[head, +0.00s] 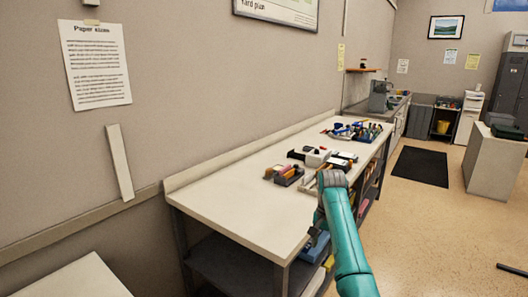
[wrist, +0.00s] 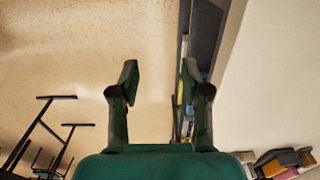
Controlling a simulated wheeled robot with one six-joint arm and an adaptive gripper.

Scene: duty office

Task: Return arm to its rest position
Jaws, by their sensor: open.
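My teal arm (head: 345,240) rises from the bottom of the head view, and its grey joint overlaps the front edge of the long white worktable (head: 235,205). My gripper (wrist: 160,82) shows in the wrist view with its two dark green fingers wide apart and nothing between them. Below the fingers in that view are the floor on the left and the table's edge and shelf side on the right. In the head view the fingers cannot be made out clearly.
Desk items, including an organizer (head: 289,176), lie on the table near my arm, with several tools (head: 357,131) farther back. The near tabletop is bare. Open floor (head: 430,225) and a dark mat (head: 420,166) lie to the right.

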